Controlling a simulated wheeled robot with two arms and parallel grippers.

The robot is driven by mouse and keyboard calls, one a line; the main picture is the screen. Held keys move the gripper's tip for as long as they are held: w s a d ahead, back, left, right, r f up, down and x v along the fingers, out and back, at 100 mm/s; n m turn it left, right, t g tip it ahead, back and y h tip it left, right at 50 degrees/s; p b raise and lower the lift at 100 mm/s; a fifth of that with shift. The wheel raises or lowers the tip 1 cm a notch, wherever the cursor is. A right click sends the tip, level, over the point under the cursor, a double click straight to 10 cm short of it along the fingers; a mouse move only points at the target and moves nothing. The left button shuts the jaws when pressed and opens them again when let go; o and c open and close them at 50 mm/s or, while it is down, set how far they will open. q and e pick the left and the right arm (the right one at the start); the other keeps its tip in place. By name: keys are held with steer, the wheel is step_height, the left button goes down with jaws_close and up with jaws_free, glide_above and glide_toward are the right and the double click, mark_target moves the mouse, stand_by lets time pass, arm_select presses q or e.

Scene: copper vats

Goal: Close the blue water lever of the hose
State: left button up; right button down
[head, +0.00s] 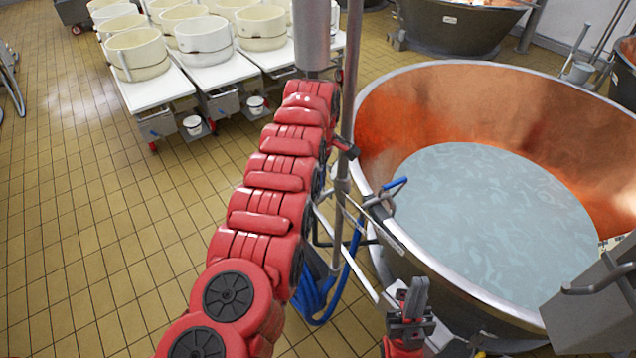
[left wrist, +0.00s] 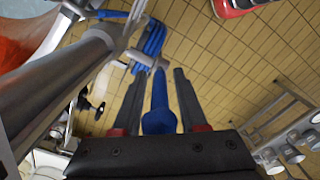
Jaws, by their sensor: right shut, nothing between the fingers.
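The blue lever (left wrist: 158,105) lies between the two fingers of my left gripper (left wrist: 158,72) in the left wrist view. The fingers are apart, one on each side of it, with gaps that look clear. In the head view my red left arm hides that lever and most of that gripper. A grey upright pipe (left wrist: 60,95) runs close beside them. The blue hose (head: 318,297) hangs in loops below and also shows in the left wrist view (left wrist: 152,42). My right gripper (head: 416,290) is shut and empty, low near the vat's front edge.
A large copper vat (head: 385,125) of pale liquid stands right of the pipe. A blue-handled part (head: 396,184) sits at its rim. A small red handle (head: 345,147) sits by the pipe. Carts with white tubs (head: 138,52) stand behind left. The tiled floor at left is clear.

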arm_select(q)
steer(key=shift+a, duration=0.1)
jaws_close()
steer(key=shift+f, duration=0.1)
stand_by(1.0)
